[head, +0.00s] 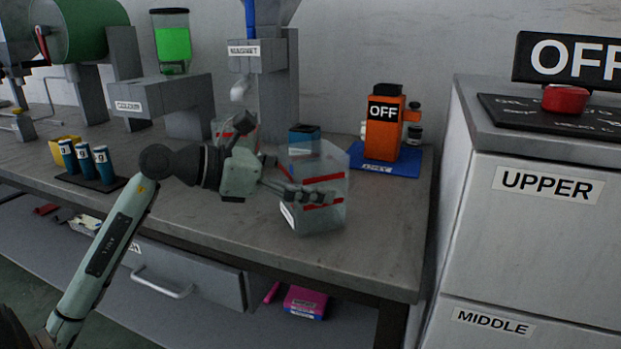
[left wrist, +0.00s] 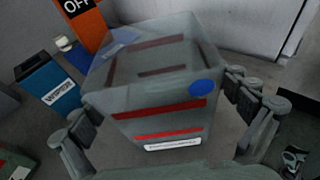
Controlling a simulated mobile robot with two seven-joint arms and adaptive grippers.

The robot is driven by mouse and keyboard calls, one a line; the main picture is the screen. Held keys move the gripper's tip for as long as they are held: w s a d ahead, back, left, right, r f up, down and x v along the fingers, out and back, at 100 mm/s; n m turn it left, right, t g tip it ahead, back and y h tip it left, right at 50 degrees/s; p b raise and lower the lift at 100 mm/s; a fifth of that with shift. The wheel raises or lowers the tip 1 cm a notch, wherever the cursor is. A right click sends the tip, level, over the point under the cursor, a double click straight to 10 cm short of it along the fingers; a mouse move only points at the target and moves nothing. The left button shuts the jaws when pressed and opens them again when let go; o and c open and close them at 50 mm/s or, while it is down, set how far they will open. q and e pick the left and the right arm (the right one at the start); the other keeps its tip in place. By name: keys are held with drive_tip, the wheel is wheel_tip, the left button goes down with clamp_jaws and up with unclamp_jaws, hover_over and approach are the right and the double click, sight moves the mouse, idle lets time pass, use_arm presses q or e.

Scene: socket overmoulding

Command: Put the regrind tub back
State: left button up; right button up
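A translucent tub (head: 330,218) with red stripes stands near the front edge of the bench; its white label is too small to read. It fills the middle of the left wrist view (left wrist: 165,85), where a blue round mark shows on its wall. My left gripper (head: 305,190) is at this tub, its fingers spread on either side of the walls in the left wrist view (left wrist: 165,120). Narrow gaps seem to show between the pads and the walls. A second red-striped tub (head: 222,130) stands under the magnet housing, partly hidden by my arm. My right gripper is out of view.
An orange unit marked OFF (head: 383,135) stands on a blue mat (head: 405,165) behind the tub. A blue box (head: 303,138) is just behind it. Blue cylinders (head: 85,162) stand in a dark rack at left. A grey cabinet (head: 530,240) bounds the right side.

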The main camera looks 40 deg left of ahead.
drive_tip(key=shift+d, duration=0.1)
use_arm(q)
drive_tip(key=shift+r, duration=0.1)
drive_tip(key=shift+s+a, duration=0.25)
drive_tip(key=shift+s, duration=0.05)
drive_tip(key=b+v, duration=0.1)
drive_tip(key=v, duration=1)
drive_tip(key=shift+r, duration=0.2)
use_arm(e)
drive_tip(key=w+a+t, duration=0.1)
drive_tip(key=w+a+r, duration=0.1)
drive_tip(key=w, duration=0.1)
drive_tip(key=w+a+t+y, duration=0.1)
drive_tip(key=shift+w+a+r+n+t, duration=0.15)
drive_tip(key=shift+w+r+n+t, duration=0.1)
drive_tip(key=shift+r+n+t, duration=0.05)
use_arm(q)
drive_tip(key=shift+s, duration=0.1)
